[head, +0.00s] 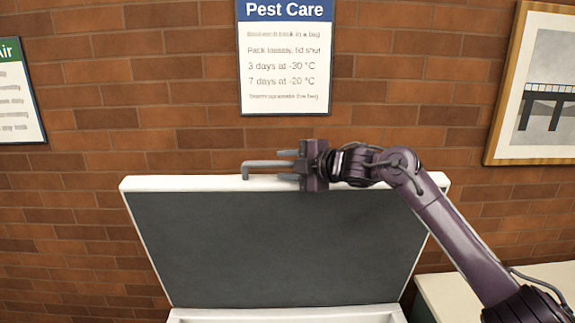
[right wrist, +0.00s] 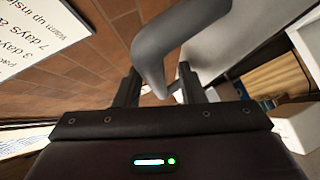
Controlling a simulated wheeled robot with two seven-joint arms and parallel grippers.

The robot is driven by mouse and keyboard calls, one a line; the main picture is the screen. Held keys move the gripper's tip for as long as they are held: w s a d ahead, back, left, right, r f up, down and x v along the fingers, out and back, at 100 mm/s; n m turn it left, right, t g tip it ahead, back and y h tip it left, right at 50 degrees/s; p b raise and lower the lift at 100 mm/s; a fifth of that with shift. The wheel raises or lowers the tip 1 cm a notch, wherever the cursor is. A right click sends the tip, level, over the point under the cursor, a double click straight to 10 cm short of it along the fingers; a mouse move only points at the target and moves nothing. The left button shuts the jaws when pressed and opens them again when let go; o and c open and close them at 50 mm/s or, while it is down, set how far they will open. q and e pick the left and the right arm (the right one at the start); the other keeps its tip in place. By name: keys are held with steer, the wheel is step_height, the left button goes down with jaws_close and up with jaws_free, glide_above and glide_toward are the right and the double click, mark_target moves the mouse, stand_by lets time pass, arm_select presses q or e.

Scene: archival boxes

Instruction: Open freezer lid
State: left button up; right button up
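The freezer lid (head: 280,245) stands raised, its dark grey inner panel facing me and its white rim around it. A grey bar handle (head: 262,164) sits along the lid's top edge; it also shows large in the right wrist view (right wrist: 165,45). My right gripper (head: 285,165) is at the handle's right part, with its two fingers apart. In the right wrist view the handle's bent end lies between the open fingers (right wrist: 158,88), with gaps on both sides. The freezer body's white rim (head: 285,315) shows at the bottom edge; its inside is out of view. My left gripper is not in view.
A brick wall (head: 190,140) stands close behind the lid. A "Pest Care" sign (head: 285,60) hangs above it, with another sign (head: 18,90) at left and a framed picture (head: 540,90) at right. A pale surface (head: 500,290) lies to the right, beneath my arm.

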steer(key=shift+s+d+b, duration=0.35)
steer(key=shift+b, duration=0.1)
steer(key=b+v, duration=0.3)
steer(key=v, duration=0.4)
steer(key=shift+r, duration=0.2)
steer(key=shift+a+f, duration=0.1)
steer(key=shift+a, duration=0.05)
